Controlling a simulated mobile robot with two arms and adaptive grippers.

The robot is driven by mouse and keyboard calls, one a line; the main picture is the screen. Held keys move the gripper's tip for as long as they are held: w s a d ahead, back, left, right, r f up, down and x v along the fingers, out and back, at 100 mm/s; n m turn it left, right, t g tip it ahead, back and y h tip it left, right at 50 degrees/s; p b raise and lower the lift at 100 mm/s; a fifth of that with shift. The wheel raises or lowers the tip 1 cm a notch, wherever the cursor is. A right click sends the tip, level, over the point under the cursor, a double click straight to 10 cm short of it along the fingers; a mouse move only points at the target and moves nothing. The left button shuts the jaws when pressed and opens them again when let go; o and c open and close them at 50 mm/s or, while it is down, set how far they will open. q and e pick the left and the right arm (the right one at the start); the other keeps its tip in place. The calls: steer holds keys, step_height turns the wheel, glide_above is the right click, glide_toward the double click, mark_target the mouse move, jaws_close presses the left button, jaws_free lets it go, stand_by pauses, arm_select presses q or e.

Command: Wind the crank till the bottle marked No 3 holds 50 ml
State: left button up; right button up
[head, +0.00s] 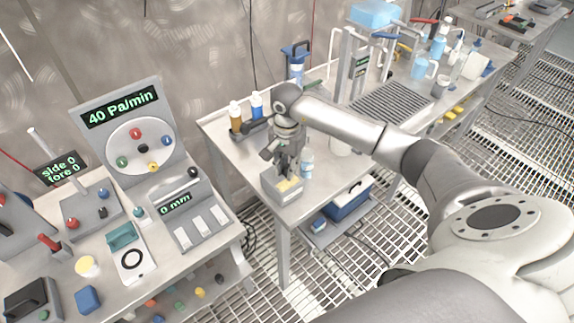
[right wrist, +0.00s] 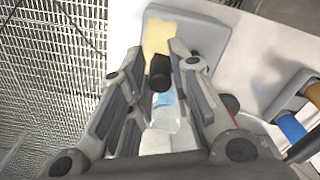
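My right gripper (head: 287,168) is over the small table, just above a grey block with a yellow pad (head: 270,189). In the right wrist view its fingers (right wrist: 159,62) are apart, with a black knob or cap (right wrist: 160,76) between them and gaps visible beside it. A clear bottle with a blue band (head: 307,166) stands beside the gripper; a clear body with blue (right wrist: 165,112) also shows below the black piece. I cannot read a No 3 mark or a level, nor identify a crank for certain. My left gripper is out of view.
An amber bottle (head: 235,114) and a blue bottle (head: 256,106) stand behind the gripper. A console (head: 125,125) reading 40 Pa/min is on the left bench. A grey rack (head: 390,105) and blue jugs are at the right. The table's front left corner is clear.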

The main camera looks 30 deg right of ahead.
jaws_close()
steer(key=shift+w+a+f+m+b, duration=0.1)
steer(key=shift+a+m+b, duration=0.2)
steer(key=shift+m+b, duration=0.4)
steer(key=shift+a+f+m+b, duration=0.1)
steer(key=shift+a+m+b, duration=0.15)
steer(key=shift+m+b, duration=0.4)
steer(key=m+b, duration=0.1)
steer(key=m, duration=0.1)
steer(key=a+m+b, duration=0.1)
steer(key=m, duration=0.1)
steer(key=w+a+m, duration=0.1)
steer(key=m, duration=0.1)
steer(key=shift+b, duration=0.4)
steer(key=m+b, duration=0.1)
steer(key=m, duration=0.1)
steer(key=w+a+m+b, duration=0.1)
steer(key=m, duration=0.1)
steer(key=shift+w+r, duration=0.15)
steer(key=shift+w, duration=0.05)
steer(key=shift+w+a+m+b, duration=0.1)
steer(key=shift+w+m+b, duration=0.25)
steer(key=shift+m, duration=0.8)
steer(key=shift+w+a+m+b, duration=0.1)
steer(key=shift+w+m+b, duration=0.25)
steer(key=shift+m, duration=0.75)
steer(key=shift+w+r, duration=0.1)
